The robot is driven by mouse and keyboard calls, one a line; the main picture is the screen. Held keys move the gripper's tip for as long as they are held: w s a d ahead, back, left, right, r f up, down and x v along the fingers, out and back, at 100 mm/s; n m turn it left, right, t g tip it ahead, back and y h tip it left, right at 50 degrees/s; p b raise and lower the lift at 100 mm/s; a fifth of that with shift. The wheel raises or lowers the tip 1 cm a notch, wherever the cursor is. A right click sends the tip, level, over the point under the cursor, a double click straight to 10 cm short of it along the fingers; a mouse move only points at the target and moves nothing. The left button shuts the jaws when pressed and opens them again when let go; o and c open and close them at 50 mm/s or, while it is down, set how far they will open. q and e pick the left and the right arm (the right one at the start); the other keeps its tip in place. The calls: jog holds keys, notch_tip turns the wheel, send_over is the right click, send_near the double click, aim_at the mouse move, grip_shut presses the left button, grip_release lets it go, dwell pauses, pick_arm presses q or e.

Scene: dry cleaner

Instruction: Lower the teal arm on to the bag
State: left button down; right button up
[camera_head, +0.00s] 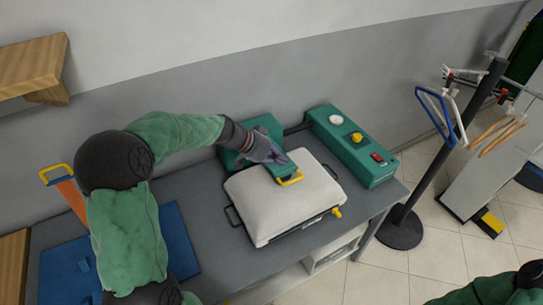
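The teal arm (272,167) reaches forward from a teal block (238,158) at the back of the table, with a yellow handle (291,179) at its front end. Its front part is over the back edge of the cream, pillow-like bag (285,208); whether it touches the bag I cannot tell. My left gripper (268,152) is at the top of the teal arm, behind the yellow handle. Its fingers are small and overlap the arm, so I cannot tell whether they are open or shut. My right gripper is out of view; only part of my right arm shows at the bottom right.
A teal control box (352,150) with a white knob, a yellow knob and a red switch stands right of the bag. A blue mat (183,240) lies on the grey table (360,205) at left. A stand (400,228) with hangers is at right.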

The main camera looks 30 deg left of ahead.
aim_at(289, 170)
pick_arm(q)
jog(key=f, duration=0.1)
jog(key=w+d+f, duration=0.1)
jog(key=f, duration=0.1)
jog(key=d+f, duration=0.1)
jog(key=shift+w+d+f+b, duration=0.15)
jog(key=shift+w+f+b, duration=0.05)
jog(key=shift+f+b, duration=0.2)
jog(key=shift+s+d+f, duration=0.15)
jog(key=shift+d+f, duration=0.05)
jog(key=shift+f, duration=0.4)
jog(key=f+b, duration=0.1)
jog(key=b, duration=0.1)
jog(key=f+b, duration=0.1)
jog(key=b, duration=0.1)
jog(key=f+b, duration=0.1)
jog(key=b, duration=0.1)
jog(key=shift+s+d+f+m+y, duration=0.2)
jog(key=shift+d+f+m+y, duration=0.1)
jog(key=shift+f+y, duration=0.1)
jog(key=shift+r, duration=0.1)
